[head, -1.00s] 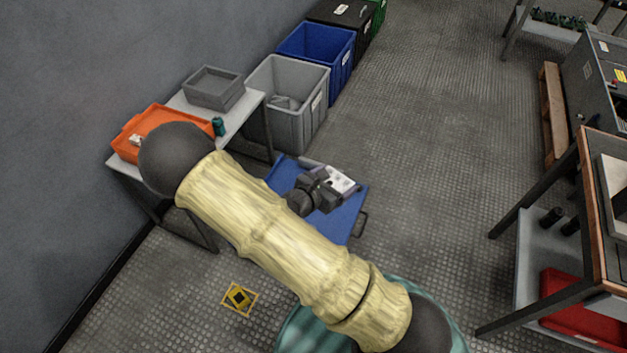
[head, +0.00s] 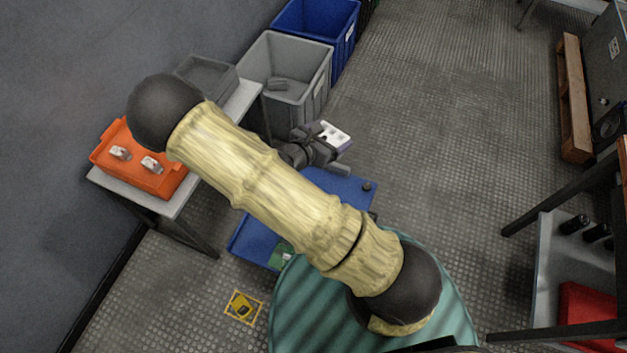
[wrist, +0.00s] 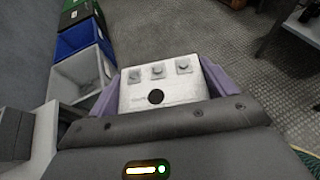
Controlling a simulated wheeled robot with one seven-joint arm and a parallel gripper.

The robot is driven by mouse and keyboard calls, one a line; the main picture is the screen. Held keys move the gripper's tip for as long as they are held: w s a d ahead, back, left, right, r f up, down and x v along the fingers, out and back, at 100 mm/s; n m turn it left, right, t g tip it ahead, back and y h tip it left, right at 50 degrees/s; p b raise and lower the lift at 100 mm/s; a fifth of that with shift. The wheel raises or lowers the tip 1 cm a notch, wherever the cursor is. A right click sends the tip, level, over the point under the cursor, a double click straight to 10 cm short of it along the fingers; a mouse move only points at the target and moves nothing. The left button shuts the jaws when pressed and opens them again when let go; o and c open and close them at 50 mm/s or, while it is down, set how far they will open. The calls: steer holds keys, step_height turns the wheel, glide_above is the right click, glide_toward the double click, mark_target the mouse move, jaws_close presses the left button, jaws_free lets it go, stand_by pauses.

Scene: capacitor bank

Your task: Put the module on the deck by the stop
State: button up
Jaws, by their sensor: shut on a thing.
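The module is a white block with metal studs on top and a dark round spot; it shows in the head view (head: 334,134) and in the wrist view (wrist: 160,92). My gripper (wrist: 158,90) is shut on it, with a purple finger on each side. In the head view my gripper (head: 328,138) is beyond the far edge of the blue deck (head: 345,188) in the picture. My arm hides part of the deck. A small dark knob (head: 367,186), possibly the stop, stands near the deck's right corner. The height of the module over the deck is hard to tell.
A grey table (head: 185,190) at left bears an orange tray (head: 140,178) with white parts. A grey bin (head: 283,50) and a blue bin (head: 345,20) stand behind the deck. A green piece (head: 281,256) lies at the deck's near end. Open floor lies to the right.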

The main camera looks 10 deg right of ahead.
steer(key=shift+w+d, duration=0.1)
steer(key=shift+w, duration=0.05)
steer(key=shift+f, duration=0.1)
steer(key=w+a+f+n+t+y+b, duration=0.1)
steer(key=w+f+b, duration=0.3)
steer(key=f+b, duration=0.5)
steer(key=w+a+f+n+t+y+b, duration=0.1)
steer(key=w+f+b, duration=0.4)
steer(key=f+b, duration=0.5)
steer(key=w+a+f+n+t+y+b, duration=0.1)
steer(key=w+f+b, duration=0.4)
steer(key=f, duration=1.6)
steer(key=b, duration=0.4)
steer(key=shift+w+a+f+n+b, duration=0.25)
steer(key=shift+f+n+b, duration=0.05)
steer(key=shift+f+b, duration=0.1)
